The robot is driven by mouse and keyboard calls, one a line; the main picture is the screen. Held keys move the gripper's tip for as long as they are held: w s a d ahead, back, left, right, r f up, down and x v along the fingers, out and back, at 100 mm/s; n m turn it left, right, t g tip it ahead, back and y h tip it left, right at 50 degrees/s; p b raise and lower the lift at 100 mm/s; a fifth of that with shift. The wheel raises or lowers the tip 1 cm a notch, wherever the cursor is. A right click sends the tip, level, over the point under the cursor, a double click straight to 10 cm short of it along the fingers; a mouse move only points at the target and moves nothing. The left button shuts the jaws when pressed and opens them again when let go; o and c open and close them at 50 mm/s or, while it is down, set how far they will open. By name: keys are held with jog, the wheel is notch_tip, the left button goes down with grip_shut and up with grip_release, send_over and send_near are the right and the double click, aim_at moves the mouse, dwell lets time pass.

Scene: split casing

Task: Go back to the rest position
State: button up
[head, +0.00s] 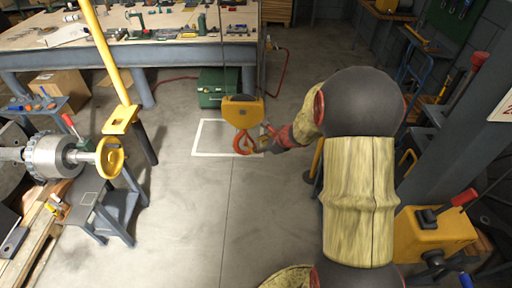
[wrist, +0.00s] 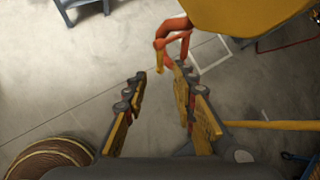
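My gripper (wrist: 159,76) is open in the wrist view, with a clear gap of floor between its two fingers. An orange-red crane hook (wrist: 176,30) hangs just beyond the fingertips, nearest the right finger; I cannot tell whether they touch. The hook's yellow block (wrist: 245,12) fills the upper right of that view. In the head view my arm reaches from the right, and my gripper (head: 267,143) is beside the hook (head: 240,142) under the yellow block (head: 242,110). The fingers are too small there to make out.
A workbench (head: 180,45) with tools stands at the back left, with a green box (head: 218,88) by it. A machine with a yellow handwheel (head: 111,157) is at the left. A yellow unit (head: 432,232) stands at the right. The middle floor is clear, with a white marked square (head: 203,140).

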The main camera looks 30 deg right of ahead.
jog(key=shift+s+r, duration=0.4)
dwell(0.3)
